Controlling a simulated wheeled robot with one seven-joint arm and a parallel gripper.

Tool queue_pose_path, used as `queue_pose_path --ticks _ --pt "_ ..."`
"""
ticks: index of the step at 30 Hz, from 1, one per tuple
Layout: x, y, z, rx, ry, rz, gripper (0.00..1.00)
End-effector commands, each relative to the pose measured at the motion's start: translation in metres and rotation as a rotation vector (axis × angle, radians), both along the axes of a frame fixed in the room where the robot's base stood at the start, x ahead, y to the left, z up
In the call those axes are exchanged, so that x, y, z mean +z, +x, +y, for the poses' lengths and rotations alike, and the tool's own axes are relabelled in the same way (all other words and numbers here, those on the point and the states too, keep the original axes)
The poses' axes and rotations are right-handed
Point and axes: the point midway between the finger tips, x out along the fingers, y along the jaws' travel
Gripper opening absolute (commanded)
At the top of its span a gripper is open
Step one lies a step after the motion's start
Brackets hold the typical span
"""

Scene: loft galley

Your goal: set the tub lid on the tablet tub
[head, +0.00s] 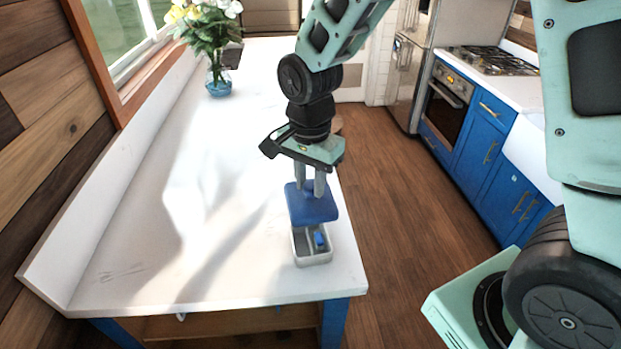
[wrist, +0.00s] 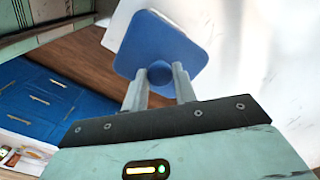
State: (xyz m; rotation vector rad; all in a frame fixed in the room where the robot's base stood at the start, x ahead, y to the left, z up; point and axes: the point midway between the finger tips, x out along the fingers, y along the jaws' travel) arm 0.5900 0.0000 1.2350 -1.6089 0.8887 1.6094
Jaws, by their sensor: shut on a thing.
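The blue square tub lid (head: 312,205) hangs from my gripper (head: 308,186), above the counter and over the back part of the tub in the head view. My gripper is shut on the lid's round knob. In the wrist view the lid (wrist: 155,42) and its knob show between the fingertips (wrist: 160,76). The tablet tub (head: 313,260) is a small white open box on the counter near its front right edge. A blue item (head: 319,239) lies inside it.
The white counter (head: 150,250) is mostly clear to the left of the tub. A glass vase of flowers (head: 218,80) stands at its far end. Wooden floor (head: 400,215) lies to the right, with blue cabinets (head: 487,150) and an oven beyond.

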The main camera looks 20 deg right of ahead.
Motion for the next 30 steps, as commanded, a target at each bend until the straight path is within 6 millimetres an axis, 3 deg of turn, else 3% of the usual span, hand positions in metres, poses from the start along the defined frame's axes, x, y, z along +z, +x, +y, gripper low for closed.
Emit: queue_pose_path --ticks 30 --pt "-0.069 0.000 0.000 0.000 0.000 0.000 0.05"
